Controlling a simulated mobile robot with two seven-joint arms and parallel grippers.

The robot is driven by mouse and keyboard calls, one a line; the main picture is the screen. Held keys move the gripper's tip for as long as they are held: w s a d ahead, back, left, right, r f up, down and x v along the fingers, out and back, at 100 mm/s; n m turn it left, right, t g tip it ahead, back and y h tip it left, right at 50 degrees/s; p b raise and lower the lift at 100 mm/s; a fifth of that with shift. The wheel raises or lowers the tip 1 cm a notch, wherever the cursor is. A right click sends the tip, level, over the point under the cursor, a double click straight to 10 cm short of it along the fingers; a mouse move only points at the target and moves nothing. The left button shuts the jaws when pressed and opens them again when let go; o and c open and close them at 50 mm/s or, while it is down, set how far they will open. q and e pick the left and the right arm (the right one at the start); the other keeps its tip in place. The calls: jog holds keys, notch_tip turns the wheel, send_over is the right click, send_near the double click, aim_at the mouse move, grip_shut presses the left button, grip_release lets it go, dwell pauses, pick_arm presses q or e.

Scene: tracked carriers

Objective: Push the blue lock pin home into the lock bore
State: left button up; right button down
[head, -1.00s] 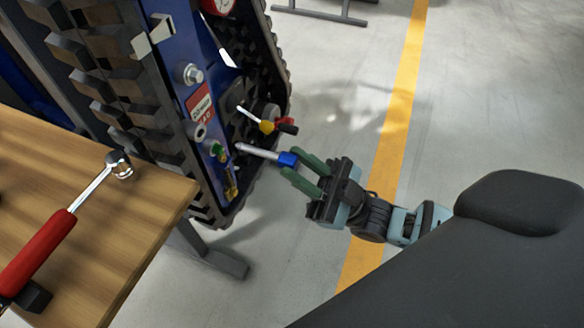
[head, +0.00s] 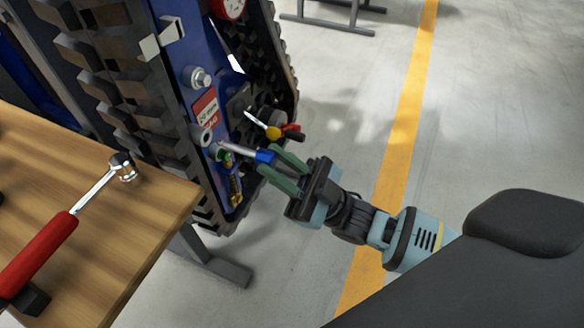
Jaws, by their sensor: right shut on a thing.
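The lock pin (head: 240,151) has a steel shaft and a blue head. My right gripper (head: 272,168) is shut on the blue head, with its green fingers on either side. The shaft points left, and its tip reaches the blue side panel (head: 176,62) of the tracked carrier. The tip lies between a metal ring (head: 206,138) and a green-marked fitting (head: 225,156). I cannot tell which opening is the lock bore, or whether the tip is inside it. My left gripper is not in view.
A lever with yellow and red-black parts (head: 273,131) sticks out just above the pin. Black tracks (head: 115,75) flank the panel. A wooden bench (head: 150,225) at left holds a red-handled ratchet (head: 45,245).

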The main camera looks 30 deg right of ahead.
aim_at(251, 155)
jog(key=shift+w+a, duration=0.3)
jog(key=shift+w, duration=0.05)
dwell(0.6)
dwell(0.5)
dwell(1.0)
jog(key=shift+w+a, duration=0.45)
jog(key=shift+w, duration=0.15)
jog(key=shift+w+a, duration=0.15)
jog(key=shift+w, duration=0.05)
jog(key=shift+w+a, duration=0.3)
jog(key=shift+w, duration=0.05)
